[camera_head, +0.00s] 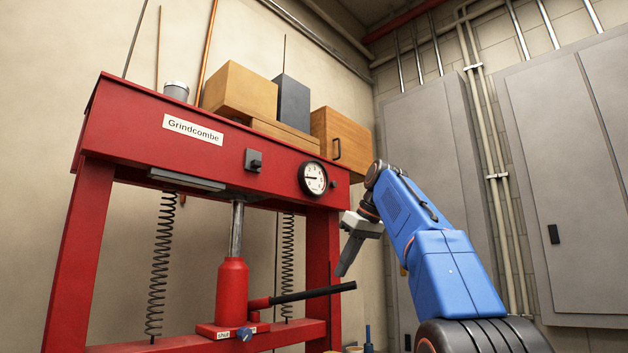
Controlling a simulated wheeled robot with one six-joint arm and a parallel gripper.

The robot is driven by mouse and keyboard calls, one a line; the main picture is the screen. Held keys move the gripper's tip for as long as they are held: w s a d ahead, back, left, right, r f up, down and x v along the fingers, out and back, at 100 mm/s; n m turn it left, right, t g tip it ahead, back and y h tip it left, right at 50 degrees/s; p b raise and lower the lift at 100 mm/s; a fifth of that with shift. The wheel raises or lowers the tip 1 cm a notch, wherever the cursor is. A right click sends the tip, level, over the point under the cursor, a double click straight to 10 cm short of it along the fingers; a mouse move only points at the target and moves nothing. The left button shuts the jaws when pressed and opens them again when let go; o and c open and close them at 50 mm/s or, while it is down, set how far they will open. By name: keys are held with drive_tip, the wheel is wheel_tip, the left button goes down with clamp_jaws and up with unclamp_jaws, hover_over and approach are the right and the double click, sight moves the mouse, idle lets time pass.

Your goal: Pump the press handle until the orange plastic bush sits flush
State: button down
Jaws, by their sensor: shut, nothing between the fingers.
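A red shop press frame (190,130) labelled Grindcombe fills the left and middle. A red bottle jack (232,290) stands on its lower beam, with a bright ram (237,228) above it. The black press handle (312,292) sticks out to the right from the jack's red socket, sloping slightly upward. My gripper (342,274) is shut and empty, pointing down just above the handle's outer end, seemingly apart from it. A round gauge (313,178) is on the top beam. A blue knob (244,334) sits at the jack's base by a label reading shut. The orange bush is not visible.
Coil springs (161,265) hang either side of the jack. Wooden boxes (240,92) and a grey block (292,102) rest on the top beam. The right press post (322,240) stands close behind the handle. Grey cabinets (570,170) line the right wall.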

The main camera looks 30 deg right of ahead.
drive_tip(key=shift+f, duration=7.1)
drive_tip(key=shift+r, duration=7.15)
drive_tip(key=shift+w+r, duration=0.1)
drive_tip(key=shift+r, duration=2.4)
drive_tip(key=shift+a, duration=0.1)
